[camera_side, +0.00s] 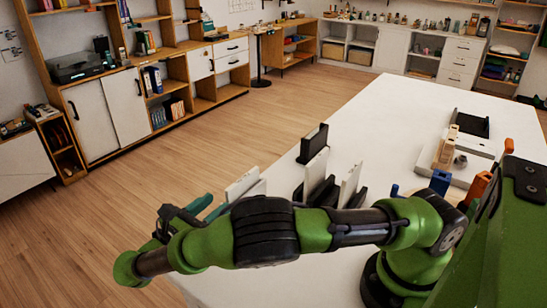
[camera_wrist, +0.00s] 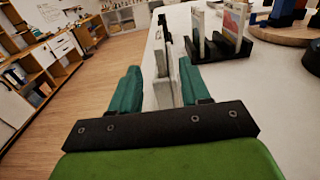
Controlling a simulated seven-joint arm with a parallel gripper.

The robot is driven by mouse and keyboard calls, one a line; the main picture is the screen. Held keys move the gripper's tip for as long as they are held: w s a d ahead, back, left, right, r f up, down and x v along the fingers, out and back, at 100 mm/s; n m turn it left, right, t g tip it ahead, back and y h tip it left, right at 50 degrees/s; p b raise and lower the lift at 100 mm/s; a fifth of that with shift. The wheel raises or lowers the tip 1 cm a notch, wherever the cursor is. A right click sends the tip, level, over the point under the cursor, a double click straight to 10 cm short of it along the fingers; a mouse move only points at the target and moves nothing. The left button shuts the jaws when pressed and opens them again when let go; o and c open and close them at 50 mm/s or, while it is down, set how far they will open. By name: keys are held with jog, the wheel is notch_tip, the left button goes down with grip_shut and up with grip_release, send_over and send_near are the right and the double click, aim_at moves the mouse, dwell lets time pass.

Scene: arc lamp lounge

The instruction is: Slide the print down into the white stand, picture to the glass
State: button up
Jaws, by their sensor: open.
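My gripper (camera_wrist: 157,74) has two teal fingers spread apart, with nothing held between them. It also shows in the side view (camera_side: 183,212), at the table's left edge. A white upright piece, apparently the white stand (camera_wrist: 162,93), shows between and beyond the fingers in the wrist view. The right finger hides part of it. In the side view the white stand (camera_side: 243,184) rises behind my arm, its lower part hidden. Thin prints stand upright in a black rack: one pale print (camera_wrist: 198,34) and one with a pink and blue picture (camera_wrist: 233,20). I cannot tell which print is meant.
The black rack (camera_side: 324,193) stands on the white table (camera_side: 365,115) right of the white stand. A dark upright block (camera_side: 313,143) stands behind it. A grey tray (camera_side: 468,143) and blue and orange pieces crowd the right side. The table's far part is clear.

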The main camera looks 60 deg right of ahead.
jog(key=a, duration=0.8)
jog(key=s+d+r+m+g+y, duration=0.1)
jog(key=d+r+m+g+y, duration=0.1)
jog(key=d+r+m+y, duration=0.45)
jog(key=s+d+r+m+g+y, duration=0.15)
jog(key=d+y, duration=0.25)
jog(key=d, duration=0.6)
jog(key=s+r+m+t+y, duration=0.3)
jog(key=s+m+t+y, duration=0.1)
jog(key=s+m, duration=0.3)
jog(key=s+r+m+t+y, duration=0.4)
jog(key=s+m+t+y, duration=0.1)
jog(key=s+m+t, duration=0.1)
jog(key=shift+s+m+t, duration=0.35)
jog(key=shift+s+m, duration=0.25)
jog(key=shift+s, duration=0.35)
jog(key=shift+y, duration=0.25)
